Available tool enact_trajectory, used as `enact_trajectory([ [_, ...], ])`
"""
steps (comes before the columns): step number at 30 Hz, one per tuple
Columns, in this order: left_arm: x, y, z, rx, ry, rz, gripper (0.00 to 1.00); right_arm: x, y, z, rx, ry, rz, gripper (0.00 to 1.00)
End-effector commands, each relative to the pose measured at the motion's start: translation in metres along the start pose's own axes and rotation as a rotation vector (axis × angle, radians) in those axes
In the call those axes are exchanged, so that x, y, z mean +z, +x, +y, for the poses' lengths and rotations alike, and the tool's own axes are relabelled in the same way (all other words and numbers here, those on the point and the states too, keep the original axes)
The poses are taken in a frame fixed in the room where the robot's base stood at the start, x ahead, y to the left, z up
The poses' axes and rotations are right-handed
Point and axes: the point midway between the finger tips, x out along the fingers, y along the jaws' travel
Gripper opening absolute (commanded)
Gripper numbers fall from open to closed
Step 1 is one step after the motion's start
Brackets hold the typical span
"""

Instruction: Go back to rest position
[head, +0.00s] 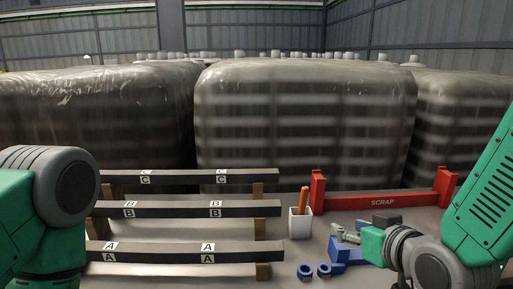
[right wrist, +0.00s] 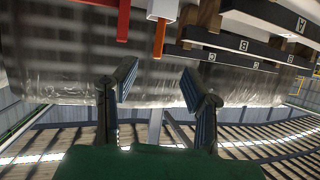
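My right gripper (head: 344,234) is at the lower right of the head view, in front of the red scrap stand and close above a blue fixture (head: 345,252). In the right wrist view its two fingers (right wrist: 160,86) are spread apart with nothing between them. My left arm shows at the left edge of the head view, but its gripper is outside the frame. No insulator stack is held in either view.
Black rails A (head: 185,253), B (head: 180,209) and C (head: 190,177) stand empty on the table. A white cup (head: 300,224) holds an orange-handled tool (head: 304,199). The red scrap stand (head: 383,202) is behind. Two blue rings (head: 323,270) lie in front. Wrapped pallets (head: 300,115) fill the background.

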Motion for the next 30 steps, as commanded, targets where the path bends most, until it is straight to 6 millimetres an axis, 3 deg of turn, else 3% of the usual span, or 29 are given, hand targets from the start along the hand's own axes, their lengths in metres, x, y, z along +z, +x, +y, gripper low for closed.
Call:
enact_trajectory([
  [8,0.0,0.0,0.0,0.0,0.0,0.001,0.4,0.046,0.006,0.009,0.018,0.018,-0.107,0.39],
  [17,0.0,0.0,0.0,0.0,0.0,0.0,0.4,0.135,-0.003,0.02,0.051,0.049,-0.309,0.39],
  [20,0.0,0.0,0.0,0.0,0.0,0.0,0.4,0.177,-0.011,0.025,0.067,0.064,-0.409,0.39],
  [23,0.0,0.0,0.0,0.0,0.0,0.0,0.4,0.233,-0.027,0.03,0.088,0.081,-0.542,0.39],
  [27,0.0,0.0,0.0,0.0,0.0,0.0,0.4,0.323,-0.071,0.036,0.123,0.105,-0.776,0.39],
  [30,0.0,0.0,0.0,0.0,0.0,0.0,0.4,0.371,-0.106,0.038,0.145,0.117,-0.916,0.39],
])
